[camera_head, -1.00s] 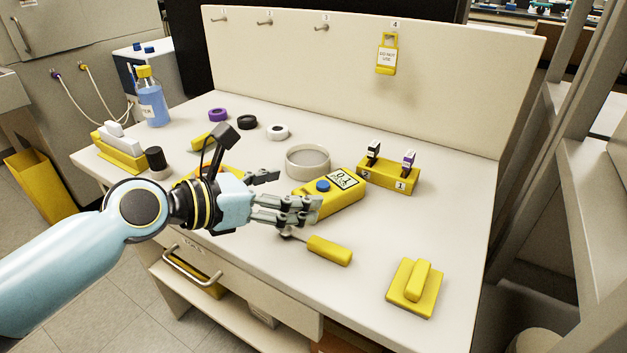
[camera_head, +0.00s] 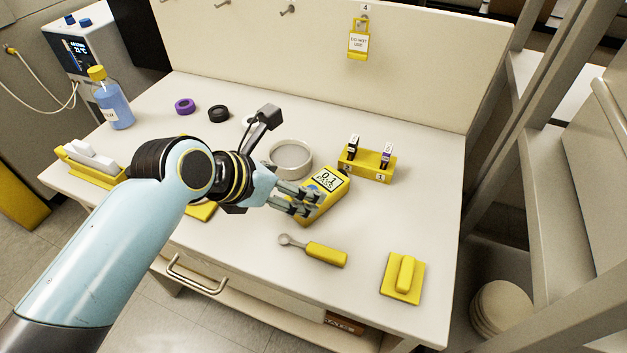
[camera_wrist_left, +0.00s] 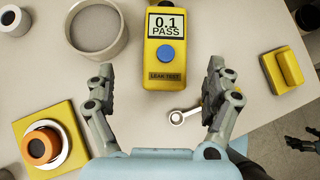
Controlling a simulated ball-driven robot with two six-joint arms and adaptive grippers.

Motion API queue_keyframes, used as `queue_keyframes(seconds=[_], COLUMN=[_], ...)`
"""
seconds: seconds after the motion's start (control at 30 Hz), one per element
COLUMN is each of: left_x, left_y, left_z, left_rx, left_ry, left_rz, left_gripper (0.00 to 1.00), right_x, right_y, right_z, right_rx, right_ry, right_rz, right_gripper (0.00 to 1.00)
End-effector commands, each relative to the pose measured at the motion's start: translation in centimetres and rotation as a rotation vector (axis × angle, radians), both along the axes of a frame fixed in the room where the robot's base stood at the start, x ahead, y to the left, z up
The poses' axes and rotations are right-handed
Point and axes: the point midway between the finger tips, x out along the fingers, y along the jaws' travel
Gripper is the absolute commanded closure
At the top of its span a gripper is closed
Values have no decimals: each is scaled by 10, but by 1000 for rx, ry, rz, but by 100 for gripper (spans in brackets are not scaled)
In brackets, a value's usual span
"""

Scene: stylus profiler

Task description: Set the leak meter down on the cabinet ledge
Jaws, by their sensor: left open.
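The leak meter (camera_head: 329,179) is a yellow handheld device with a display reading 0.1 PASS and a blue button. It lies on the bench; its near left part is hidden by my left fingers in the head view. My left gripper (camera_head: 305,199) is open at that end. In the left wrist view the leak meter (camera_wrist_left: 169,72) lies ahead, between the lines of my spread left fingers (camera_wrist_left: 160,85), with nothing gripped. Dark jointed parts at the right edge of the wrist view look like my right gripper (camera_wrist_left: 301,141); its opening is unclear. I cannot tell which surface is the cabinet ledge.
A round dish (camera_head: 290,158) and a yellow two-slot holder (camera_head: 367,167) stand behind the meter. A yellow-handled ring tool (camera_head: 325,253) and a yellow block with a grip (camera_head: 402,277) lie in front. The bench's front right is otherwise clear. A shelf frame (camera_head: 500,130) stands right.

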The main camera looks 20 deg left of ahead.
Motion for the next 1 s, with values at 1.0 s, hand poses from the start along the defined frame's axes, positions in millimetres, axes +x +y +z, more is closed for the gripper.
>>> queue_keyframes(seconds=[1.0], left_x=[52], left_y=[-33], left_z=[-56], left_rx=[0], left_ry=[-3], left_rz=[0], left_gripper=[29], right_x=[-4], right_y=[-4], right_z=[-12], right_rx=[-5], right_ry=[5], right_rz=[2], right_gripper=[17])
